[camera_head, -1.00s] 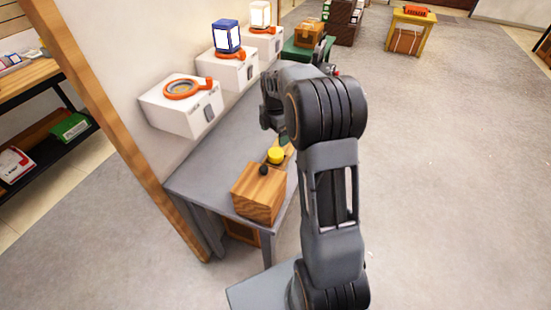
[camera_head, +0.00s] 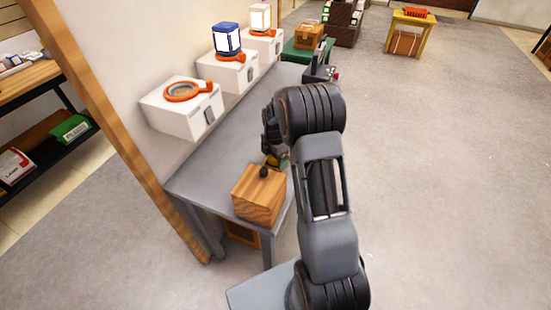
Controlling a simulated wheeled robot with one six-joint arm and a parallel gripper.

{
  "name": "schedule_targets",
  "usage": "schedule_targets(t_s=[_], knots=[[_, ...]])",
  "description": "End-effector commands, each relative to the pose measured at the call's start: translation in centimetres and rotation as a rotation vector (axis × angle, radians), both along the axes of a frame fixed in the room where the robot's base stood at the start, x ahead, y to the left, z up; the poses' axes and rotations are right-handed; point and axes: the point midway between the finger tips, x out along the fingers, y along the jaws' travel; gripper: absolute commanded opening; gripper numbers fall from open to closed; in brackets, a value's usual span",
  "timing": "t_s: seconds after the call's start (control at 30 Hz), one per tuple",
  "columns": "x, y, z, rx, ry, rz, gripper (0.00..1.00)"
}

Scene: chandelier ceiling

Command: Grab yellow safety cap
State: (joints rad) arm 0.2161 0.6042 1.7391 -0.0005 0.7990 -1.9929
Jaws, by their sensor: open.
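The yellow safety cap (camera_head: 271,160) is mostly hidden behind my gripper; only a small yellow patch shows, just behind the wooden box. My gripper (camera_head: 276,157) is open and low over the grey table (camera_head: 226,158), right at the cap. My arm covers part of the view, so I cannot tell whether the fingers are around the cap or touching it.
A wooden box with a black knob (camera_head: 259,194) stands at the table's near end, close to my gripper. White wall boxes, one with an orange ring (camera_head: 183,91) and another with a blue lantern (camera_head: 227,38), line the left wall. Open floor lies right.

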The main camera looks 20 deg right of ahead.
Motion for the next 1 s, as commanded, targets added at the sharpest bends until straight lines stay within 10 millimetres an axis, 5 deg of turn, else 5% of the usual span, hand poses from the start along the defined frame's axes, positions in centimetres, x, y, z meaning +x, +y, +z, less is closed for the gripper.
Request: schedule_targets(t_s=[0.23,0.8,1.0], knots=[[0.01,0.0,-0.15,0.0,-0.001,0.0,0.93],[0.01,0.0,-0.12,0.0,-0.001,0.0,0.39],[0.02,-0.01,-0.07,-0.001,-0.001,0.0,0.39]])
